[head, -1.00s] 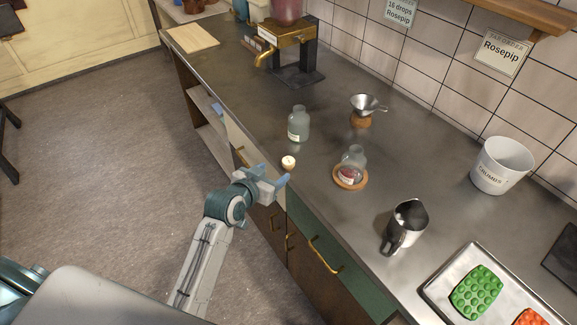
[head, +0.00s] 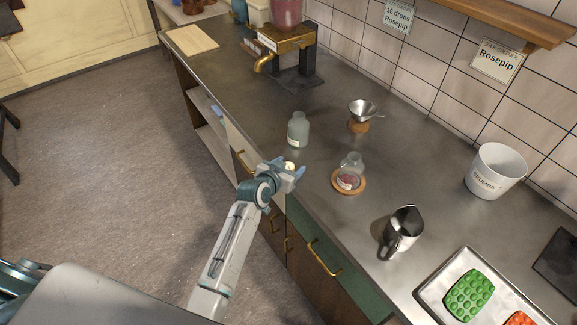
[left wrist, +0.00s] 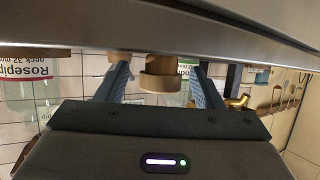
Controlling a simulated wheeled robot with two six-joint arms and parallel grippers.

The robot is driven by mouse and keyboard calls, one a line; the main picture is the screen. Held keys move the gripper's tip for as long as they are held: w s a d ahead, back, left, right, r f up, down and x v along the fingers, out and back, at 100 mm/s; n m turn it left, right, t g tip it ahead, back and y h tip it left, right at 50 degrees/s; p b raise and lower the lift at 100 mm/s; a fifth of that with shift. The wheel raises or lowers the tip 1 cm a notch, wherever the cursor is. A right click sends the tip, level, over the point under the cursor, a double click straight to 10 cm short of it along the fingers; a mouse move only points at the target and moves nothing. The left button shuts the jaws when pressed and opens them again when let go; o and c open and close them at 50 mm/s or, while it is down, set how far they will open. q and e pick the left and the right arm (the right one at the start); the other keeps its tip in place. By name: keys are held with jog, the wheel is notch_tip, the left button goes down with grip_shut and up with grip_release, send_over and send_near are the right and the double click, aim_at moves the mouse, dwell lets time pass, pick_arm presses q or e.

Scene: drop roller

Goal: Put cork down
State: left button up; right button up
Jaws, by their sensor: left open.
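The small pale cork (head: 289,166) is on the metal counter (head: 240,110) close to its front edge. My left gripper (head: 287,168) is open around it, with one finger on each side. In the left wrist view the cork (left wrist: 159,82) shows between the two spread fingers of the gripper (left wrist: 160,76), with a gap on each side. A clear corkless bottle (head: 298,130) stands just behind the cork. My right gripper is not in view.
A glass flask (head: 352,164) sits on a round wooden coaster (head: 349,188) to the right. A funnel on a stand (head: 361,112), metal jug (head: 402,232), white crumbs bucket (head: 497,172) and tray (head: 432,297) stand further off. A brass-tap dispenser (head: 288,42) is behind.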

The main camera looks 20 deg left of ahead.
aim_at(289, 165)
pick_arm(q)
jog(key=c, duration=1.1)
jog(key=shift+r+b, duration=0.35)
jog(key=shift+r, duration=0.1)
notch_tip(289, 165, up, 2)
jog(key=shift+w+r+b, duration=0.1)
jog(key=shift+b, duration=0.45)
jog(key=s+r+b, duration=0.2)
jog(key=s+b, duration=0.2)
jog(key=s, duration=1.1)
jog(key=w+r+y, duration=0.1)
jog(key=r, duration=0.1)
jog(key=w+a+r+n+y, duration=0.1)
jog(key=r, duration=0.2)
jog(key=w+r+n, duration=0.1)
jog(key=r, duration=0.1)
jog(key=shift+w+a+r+y, duration=0.15)
jog(key=shift+w+y, duration=0.15)
jog(key=shift+y, duration=0.1)
